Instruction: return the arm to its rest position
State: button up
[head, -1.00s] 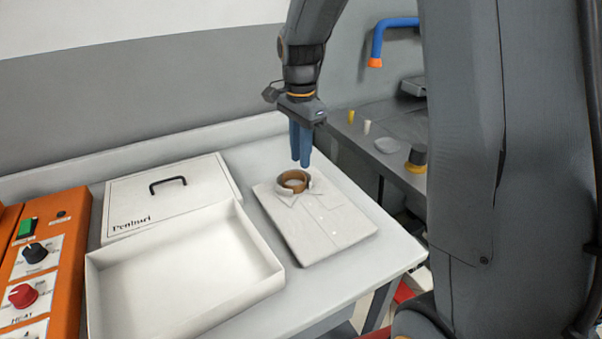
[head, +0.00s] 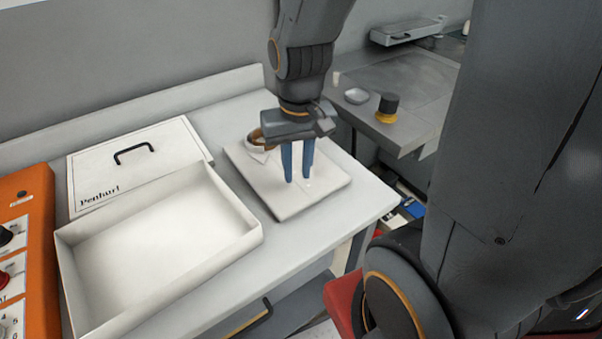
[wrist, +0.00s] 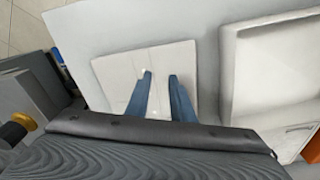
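My gripper (head: 298,180) points down over the folded white shirt (head: 285,205) on the light grey table. Its two blue fingers are apart with nothing between them, and they also show in the wrist view (wrist: 160,82). In the wrist view the shirt (wrist: 120,68) lies flat beyond the fingertips. A brown ring-shaped collar band (head: 254,139) stands at the shirt's collar, partly hidden behind my gripper in the head view. I cannot tell exactly how high the fingertips are above the shirt.
An open, empty white box (head: 150,235) stands left of the shirt, with its handled lid (head: 135,165) behind it. An orange control panel (head: 35,270) is at far left. A grey side counter (head: 410,90) at the back right holds a small dish (head: 357,96) and a black-and-yellow knob (head: 387,107).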

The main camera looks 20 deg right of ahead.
jog(key=shift+s+d+f+n, duration=0.1)
jog(key=shift+s+f+n, duration=0.15)
jog(key=shift+s, duration=0.2)
jog(key=shift+s+f+n, duration=0.15)
jog(key=shift+s+n, duration=0.2)
jog(key=shift+s, duration=0.1)
